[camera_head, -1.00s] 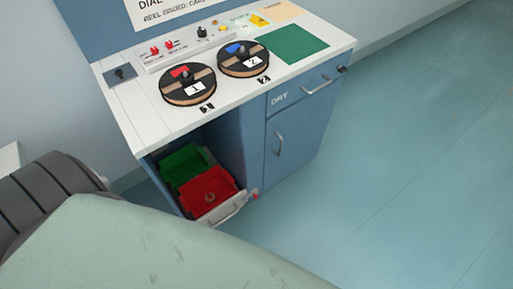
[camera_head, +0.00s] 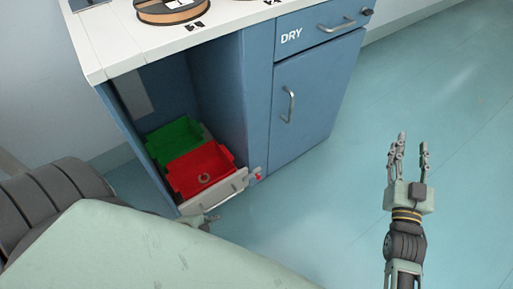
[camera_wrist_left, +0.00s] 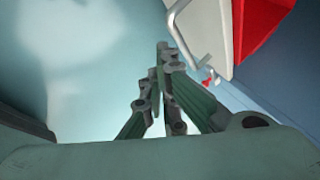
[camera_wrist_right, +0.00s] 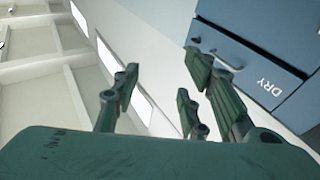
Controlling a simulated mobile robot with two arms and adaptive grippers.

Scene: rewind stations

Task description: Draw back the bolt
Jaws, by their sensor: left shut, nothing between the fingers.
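A small red piece, probably the bolt's knob (camera_head: 257,175), sits at the right end of the pulled-out tray front (camera_head: 215,192), by the cabinet's blue divider. It also shows in the left wrist view (camera_wrist_left: 208,82). My left gripper (camera_head: 211,218) shows only as fingertips below the tray handle, left of and lower than the red piece. In the left wrist view its fingers (camera_wrist_left: 160,62) are together and empty, apart from the red piece. My right gripper (camera_head: 411,150) is open and empty over the floor at the right; its spread fingers show in the right wrist view (camera_wrist_right: 158,82).
A red bin (camera_head: 203,172) and a green bin (camera_head: 176,138) sit in the open bay. A closed blue door (camera_head: 315,95) and a DRY drawer (camera_head: 325,27) are to the right. Floor in front is clear.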

